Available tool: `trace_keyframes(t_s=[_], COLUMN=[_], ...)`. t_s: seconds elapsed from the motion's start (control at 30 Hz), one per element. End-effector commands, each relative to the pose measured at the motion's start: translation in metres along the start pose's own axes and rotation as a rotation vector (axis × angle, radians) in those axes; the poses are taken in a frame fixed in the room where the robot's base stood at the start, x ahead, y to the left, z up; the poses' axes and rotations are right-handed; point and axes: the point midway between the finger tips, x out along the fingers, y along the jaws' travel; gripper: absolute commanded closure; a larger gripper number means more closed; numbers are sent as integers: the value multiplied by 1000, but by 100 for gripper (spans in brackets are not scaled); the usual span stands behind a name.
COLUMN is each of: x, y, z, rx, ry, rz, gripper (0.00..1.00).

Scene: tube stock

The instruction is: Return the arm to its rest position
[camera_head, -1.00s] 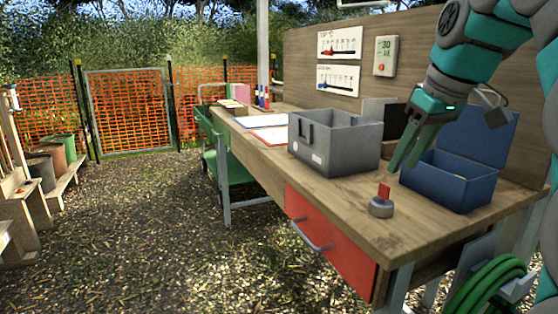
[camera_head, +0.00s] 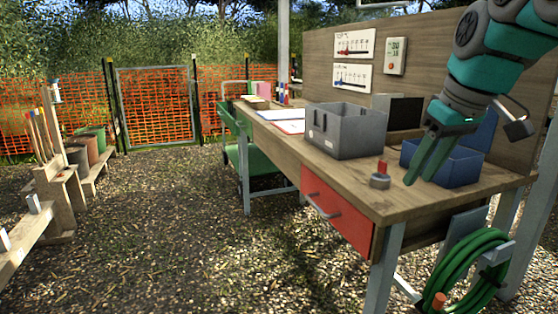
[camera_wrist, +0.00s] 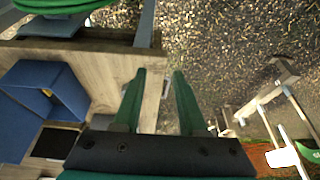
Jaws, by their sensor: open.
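My gripper (camera_head: 421,182) hangs at the right of the head view, pointing down, in front of the blue box. In the wrist view its two green fingers (camera_wrist: 160,75) stand apart with nothing between them. Behind them are the workbench edge and the ground. My arm is bent and comes in from the upper right; the rest position itself is not marked in view.
The wooden workbench (camera_head: 405,200) carries a grey bin (camera_head: 345,132), a blue box (camera_head: 462,168) and a grey round piece with a red top (camera_head: 380,180). A green hose (camera_head: 462,270) hangs at its near end. Open ground (camera_head: 190,220) lies left of the bench.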

Motion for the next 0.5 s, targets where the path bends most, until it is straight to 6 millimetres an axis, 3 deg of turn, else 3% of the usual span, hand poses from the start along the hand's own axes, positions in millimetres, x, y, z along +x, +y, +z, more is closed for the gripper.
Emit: trace_keyframes(t_s=[0.27,0.5], x=[26,66], y=[-23,-58], z=[12,42], rx=[9,36], ry=[-51,-134], rz=[-9,-18], gripper=[59,59])
